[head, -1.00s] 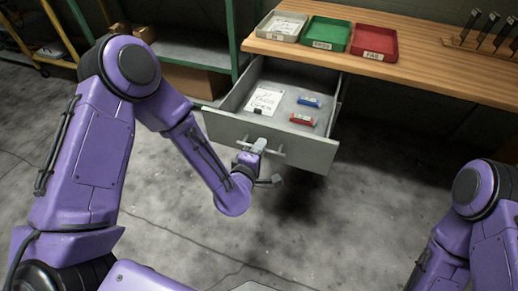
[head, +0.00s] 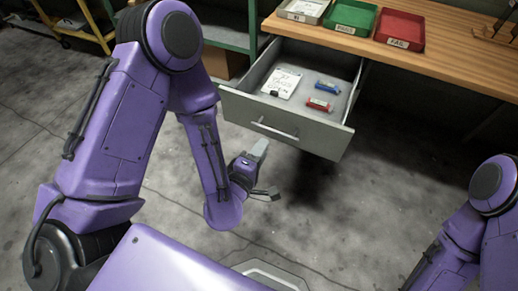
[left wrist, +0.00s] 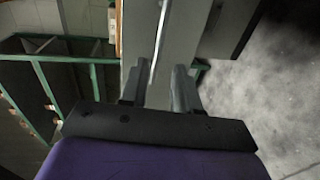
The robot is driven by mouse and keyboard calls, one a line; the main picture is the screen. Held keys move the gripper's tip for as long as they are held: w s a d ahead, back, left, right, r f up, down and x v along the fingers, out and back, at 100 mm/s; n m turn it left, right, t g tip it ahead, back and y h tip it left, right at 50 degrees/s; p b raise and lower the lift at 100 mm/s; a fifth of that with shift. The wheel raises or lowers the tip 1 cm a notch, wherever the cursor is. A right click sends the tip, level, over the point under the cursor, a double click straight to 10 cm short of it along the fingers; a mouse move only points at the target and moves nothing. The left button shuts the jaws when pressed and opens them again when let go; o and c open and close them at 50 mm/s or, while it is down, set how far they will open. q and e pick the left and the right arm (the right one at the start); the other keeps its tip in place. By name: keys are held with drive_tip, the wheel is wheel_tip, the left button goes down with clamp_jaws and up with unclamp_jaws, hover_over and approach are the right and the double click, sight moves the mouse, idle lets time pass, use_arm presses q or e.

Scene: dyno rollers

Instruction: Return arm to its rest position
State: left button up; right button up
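My left gripper (head: 266,172) is open and empty, in front of and below the grey drawer (head: 285,124). In the left wrist view its two fingers (left wrist: 158,82) are apart, with the drawer front (left wrist: 172,35) and its bar handle (left wrist: 158,40) beyond them. In the head view the handle (head: 274,130) is clear of the fingers. The drawer stands pulled out. My right arm shows at the right edge of the head view, but its gripper is out of the picture.
The drawer holds a written note (head: 281,82), a blue item (head: 327,87) and a red item (head: 319,104). A grey tray (head: 304,10), green tray (head: 350,18) and red tray (head: 399,28) stand on the wooden bench (head: 455,62). The concrete floor (head: 375,220) is open.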

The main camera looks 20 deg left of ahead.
use_arm(q)
drive_tip(key=shift+s+r, duration=0.15)
drive_tip(key=shift+s, duration=0.3)
use_arm(e)
drive_tip(key=shift+r, duration=0.45)
use_arm(q)
drive_tip(key=s+a+f+m+g+y+p, duration=0.2)
drive_tip(key=s+a+f+m+g+p, duration=0.4)
drive_tip(key=s+a+f+m+g, duration=0.3)
drive_tip(key=s+a+f+m+g+y+p, duration=0.1)
drive_tip(key=s+a+f+g+y+p, duration=0.1)
drive_tip(key=s, duration=0.8)
drive_tip(key=a+g+p, duration=0.1)
drive_tip(key=a+p, duration=0.1)
drive_tip(key=a, duration=0.1)
drive_tip(key=shift+s+m+g, duration=0.3)
drive_tip(key=shift+s+m, duration=0.05)
drive_tip(key=shift+m, duration=0.05)
use_arm(e)
wheel_tip(320, 180, up, 10)
